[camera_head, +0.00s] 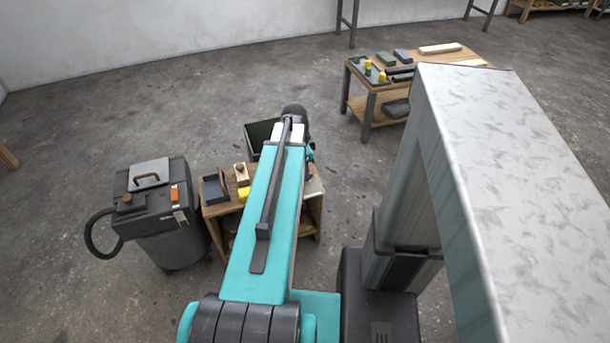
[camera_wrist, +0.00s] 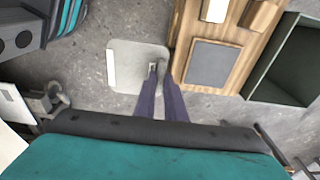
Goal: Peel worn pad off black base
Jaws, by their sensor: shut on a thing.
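A thin light grey square pad (camera_wrist: 128,60) with a white strip along its left edge shows in the wrist view. My gripper (camera_wrist: 158,70) is shut on the pad near its right edge. The pad is seen over the concrete floor, just left of a wooden bench (camera_wrist: 184,76), and looks clear of it. A flat dark grey rectangle (camera_wrist: 209,66) lies on the bench, to the right of my fingers. I cannot tell whether it is the black base. My arm hides the gripper in the head view.
A dark green open bin (camera_wrist: 296,62) stands right of the bench in the wrist view. In the head view, a dark tray (camera_head: 214,188) and a yellow item (camera_head: 244,194) sit on the bench. A grey vacuum (camera_head: 158,215) stands left. Another table (camera_head: 430,58) stands at back right.

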